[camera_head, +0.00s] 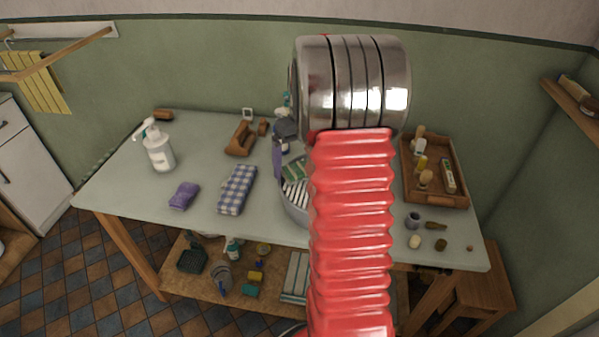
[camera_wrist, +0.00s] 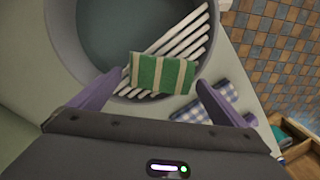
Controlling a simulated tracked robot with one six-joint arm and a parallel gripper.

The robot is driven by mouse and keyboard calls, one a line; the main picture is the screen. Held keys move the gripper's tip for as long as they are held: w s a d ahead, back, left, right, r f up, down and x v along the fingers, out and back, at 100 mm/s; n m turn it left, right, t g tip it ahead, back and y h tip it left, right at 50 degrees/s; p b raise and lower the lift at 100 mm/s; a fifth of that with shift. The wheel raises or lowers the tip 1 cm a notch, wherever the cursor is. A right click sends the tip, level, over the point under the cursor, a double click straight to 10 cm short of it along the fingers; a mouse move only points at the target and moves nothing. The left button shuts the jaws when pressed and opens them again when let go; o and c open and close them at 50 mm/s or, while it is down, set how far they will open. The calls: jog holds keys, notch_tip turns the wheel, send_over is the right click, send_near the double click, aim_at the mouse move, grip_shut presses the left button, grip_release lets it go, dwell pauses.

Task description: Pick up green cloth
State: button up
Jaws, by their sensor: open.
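The green cloth (camera_wrist: 162,73), with pale stripes, lies on a white slatted rack (camera_wrist: 188,40) across a round grey basin (camera_wrist: 62,40) in the wrist view. My gripper (camera_wrist: 160,80) is open, its two purple fingers apart on either side of the cloth's near end. I cannot tell whether they touch it or how far above it they are. In the head view the green cloth (camera_head: 295,168) shows just left of my red arm, which hides part of the basin (camera_head: 297,213). One purple finger (camera_head: 278,157) shows beside the cloth.
A blue checked cloth (camera_head: 237,190) and a purple cloth (camera_head: 184,196) lie on the table to the left, with a white pump bottle (camera_head: 159,150) beyond. A wooden tray (camera_head: 460,200) with small items stands on the right. The table's left part has free room.

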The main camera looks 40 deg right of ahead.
jog(key=c, duration=1.2)
jog(key=shift+c, duration=0.2)
jog(key=shift+r, duration=0.1)
notch_tip(320, 180, up, 10)
dwell(0.5)
